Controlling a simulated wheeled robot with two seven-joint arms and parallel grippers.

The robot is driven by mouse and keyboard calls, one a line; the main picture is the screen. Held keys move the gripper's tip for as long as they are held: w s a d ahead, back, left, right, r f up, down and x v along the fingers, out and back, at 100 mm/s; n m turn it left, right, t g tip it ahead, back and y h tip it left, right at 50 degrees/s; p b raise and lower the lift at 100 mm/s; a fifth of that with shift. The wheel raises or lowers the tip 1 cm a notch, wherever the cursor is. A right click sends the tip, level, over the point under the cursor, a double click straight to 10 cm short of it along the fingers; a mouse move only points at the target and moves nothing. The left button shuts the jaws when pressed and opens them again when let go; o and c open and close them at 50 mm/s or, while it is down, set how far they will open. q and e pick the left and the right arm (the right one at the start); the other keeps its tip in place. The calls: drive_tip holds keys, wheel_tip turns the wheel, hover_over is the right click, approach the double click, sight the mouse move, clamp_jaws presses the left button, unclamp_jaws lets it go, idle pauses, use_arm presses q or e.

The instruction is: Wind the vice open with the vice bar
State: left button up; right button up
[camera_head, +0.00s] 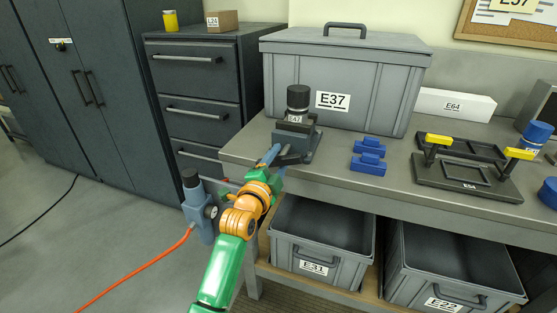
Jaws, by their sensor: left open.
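The grey-blue vice (305,144) stands at the front left corner of the bench. A dark cylinder with a label (298,104) sits on top of it. My left arm, green and orange, reaches up from the bottom. My left gripper (278,158) is open at the front of the vice, overlapping its lower front in the picture. I cannot tell whether it touches the vice. The vice bar cannot be made out for certain; the gripper and wrist cover that area. My right gripper is not in view.
Behind the vice stands a grey crate, E37 (385,95). Blue blocks (368,163) and a dark fixture with yellow handles (500,188) are to the right. Open bins (320,215) sit below.

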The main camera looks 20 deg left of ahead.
use_arm(q)
drive_tip(key=shift+d, duration=0.1)
drive_tip(key=shift+s+r, duration=0.1)
drive_tip(key=shift+s, duration=0.05)
drive_tip(key=shift+c, duration=1.1)
clamp_jaws()
drive_tip(key=shift+r, duration=0.1)
